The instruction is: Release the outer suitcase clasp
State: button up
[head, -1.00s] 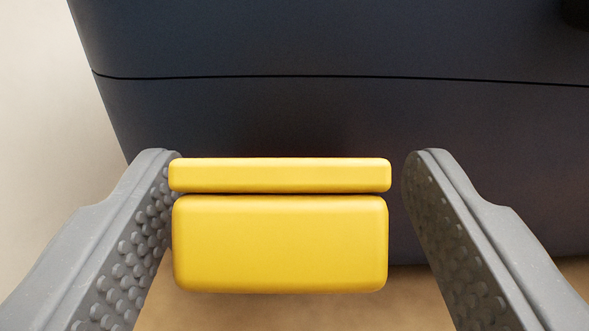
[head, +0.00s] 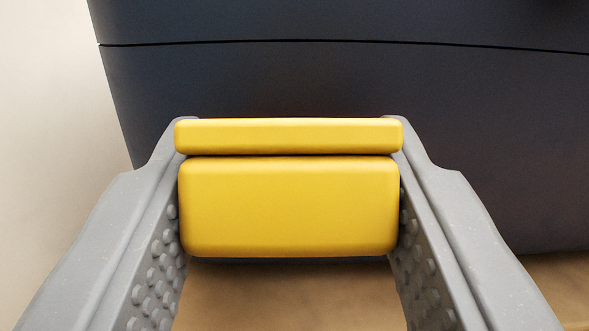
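The dark blue-grey suitcase (head: 320,80) fills the upper part of the head view, with a thin black seam running across it. A yellow clasp (head: 288,207) sits at its lower edge: a wide rounded block with a narrow yellow bar (head: 288,136) just above it and a thin dark gap between. My gripper (head: 289,150) has one grey studded finger at each end of the clasp. Both fingers meet the clasp's sides with no gap visible, so it is shut on the clasp. The fingertips are partly hidden behind the ends of the narrow bar.
A tan surface (head: 285,295) shows below the suitcase. A pale, plain area (head: 45,120) lies free to the left of the suitcase. A dark piece at the top right edge is cut off by the frame.

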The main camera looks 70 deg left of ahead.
jog(key=shift+w+d+f+t+y, duration=0.1)
jog(key=shift+f+t+y, duration=0.35)
jog(key=shift+y, duration=0.4)
jog(key=shift+w+f+t+y, duration=0.1)
jog(key=shift+f+t+y, duration=0.35)
jog(key=shift+y, duration=0.4)
jog(key=o, duration=1)
jog(key=shift+s, duration=0.1)
jog(key=shift+s, duration=0.1)
jog(key=v, duration=1.3)
jog(key=shift+d+f, duration=0.2)
jog(key=shift+d, duration=0.1)
